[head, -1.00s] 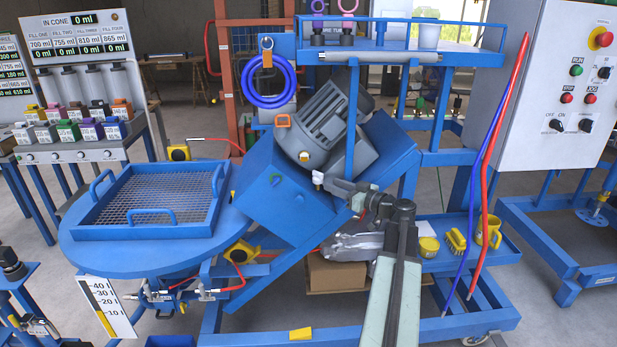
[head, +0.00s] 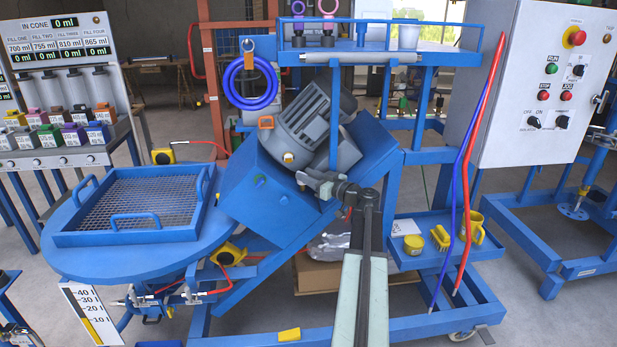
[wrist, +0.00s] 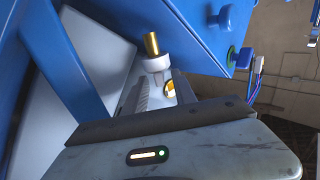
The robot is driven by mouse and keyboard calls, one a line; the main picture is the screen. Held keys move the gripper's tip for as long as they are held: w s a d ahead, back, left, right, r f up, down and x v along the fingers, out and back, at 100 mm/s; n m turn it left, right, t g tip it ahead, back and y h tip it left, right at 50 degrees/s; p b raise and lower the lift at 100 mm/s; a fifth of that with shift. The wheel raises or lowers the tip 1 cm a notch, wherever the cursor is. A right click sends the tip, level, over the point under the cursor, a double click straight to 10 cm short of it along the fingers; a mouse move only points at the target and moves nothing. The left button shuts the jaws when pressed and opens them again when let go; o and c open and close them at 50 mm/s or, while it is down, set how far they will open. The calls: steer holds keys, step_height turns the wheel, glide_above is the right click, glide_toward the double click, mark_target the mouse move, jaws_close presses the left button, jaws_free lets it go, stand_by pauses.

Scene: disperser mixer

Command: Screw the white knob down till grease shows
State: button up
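The white knob (wrist: 156,63) shows in the wrist view as a pale collar with a brass stem (wrist: 152,43) standing out of it. My gripper (wrist: 160,84) is open, its two grey fingers on either side of the knob's lower part, with gaps that look small. A yellow or brass round part (wrist: 169,92) shows between the fingers, partly hidden. The knob is hard to tell apart from the gripper there. No grease can be made out.
Blue housing walls (wrist: 180,30) stand close around the gripper, with a blue round knob (wrist: 222,18) to the right. A round blue table with a mesh tray (head: 70,238) is at left. Red and blue hoses (head: 468,170) and a control cabinet (head: 510,130) are at right.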

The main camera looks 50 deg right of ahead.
jaws_close()
steer(key=shift+a+m+h, duration=0.2)
steer(key=shift+m+h, duration=0.1)
steer(key=shift+h, duration=0.2)
steer(key=shift+a+m+h, duration=0.2)
steer(key=shift+m+h, duration=0.3)
steer(key=shift+h, duration=0.2)
steer(key=m+h, duration=0.1)
steer(key=h, duration=0.1)
steer(key=m+h, duration=0.1)
steer(key=shift+a+g+h, duration=0.3)
steer(key=shift+g+h, duration=0.1)
steer(key=m+g+h, duration=0.1)
steer(key=h, duration=0.1)
steer(key=m+g+h, duration=0.1)
steer(key=m+h, duration=0.1)
steer(key=m+g+h, duration=0.1)
steer(key=m+h, duration=0.1)
steer(key=shift+w+a+g, duration=0.25)
steer(key=shift+w+g, duration=0.05)
steer(key=shift+w, duration=0.1)
steer(key=shift+m+g+h, duration=0.3)
steer(key=shift+h, duration=0.2)
